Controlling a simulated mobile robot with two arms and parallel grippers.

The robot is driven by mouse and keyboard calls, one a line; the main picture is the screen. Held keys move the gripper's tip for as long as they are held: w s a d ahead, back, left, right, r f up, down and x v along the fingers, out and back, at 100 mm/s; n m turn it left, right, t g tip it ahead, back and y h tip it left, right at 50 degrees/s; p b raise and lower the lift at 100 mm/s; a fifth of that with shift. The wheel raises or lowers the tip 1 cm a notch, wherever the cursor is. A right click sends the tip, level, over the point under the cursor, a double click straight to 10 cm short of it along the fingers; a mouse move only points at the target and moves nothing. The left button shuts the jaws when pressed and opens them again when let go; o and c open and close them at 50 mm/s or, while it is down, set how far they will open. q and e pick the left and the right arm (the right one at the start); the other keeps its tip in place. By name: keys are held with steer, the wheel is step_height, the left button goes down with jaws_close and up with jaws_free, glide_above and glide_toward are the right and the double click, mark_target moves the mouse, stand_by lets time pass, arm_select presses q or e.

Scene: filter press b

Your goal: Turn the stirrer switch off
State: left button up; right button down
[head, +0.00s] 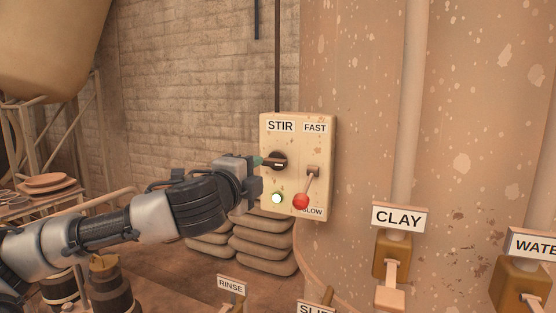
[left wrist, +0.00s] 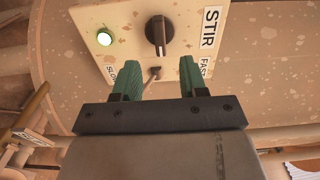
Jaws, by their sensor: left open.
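The stirrer switch is a round black knob (head: 279,162) under the STIR label on a cream control box (head: 267,182). It also shows in the left wrist view (left wrist: 157,34), ahead of my fingertips, with its grip bar visible. My left gripper (head: 259,161) is open just left of the knob. In the left wrist view its green fingers (left wrist: 158,75) are spread with a gap between them, and the knob lies beyond the gap. I cannot tell whether a finger touches it. A lamp (head: 277,198) below the knob glows pale green. My right gripper is out of view.
A red-balled lever (head: 301,202) hangs near SLOW, close to the knob's right. The box stands before a large speckled tank (head: 365,120). CLAY (head: 398,217) and RINSE (head: 231,285) signs stand lower. Stacked sacks (head: 262,246) lie behind my arm.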

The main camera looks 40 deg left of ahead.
mark_target(272, 164)
arm_select(q)
steer(key=p+x, duration=0.1)
steer(key=x, duration=0.2)
steer(key=p+x, duration=0.1)
steer(key=x, duration=0.3)
steer(key=shift+w+d+p, duration=0.2)
steer(key=shift+w+p, duration=0.05)
steer(key=shift+p, duration=0.15)
steer(key=shift+w+a+f, duration=0.1)
steer(key=shift+w+a, duration=0.15)
steer(key=shift+w, duration=0.35)
steer(key=shift+c, duration=0.4)
jaws_close()
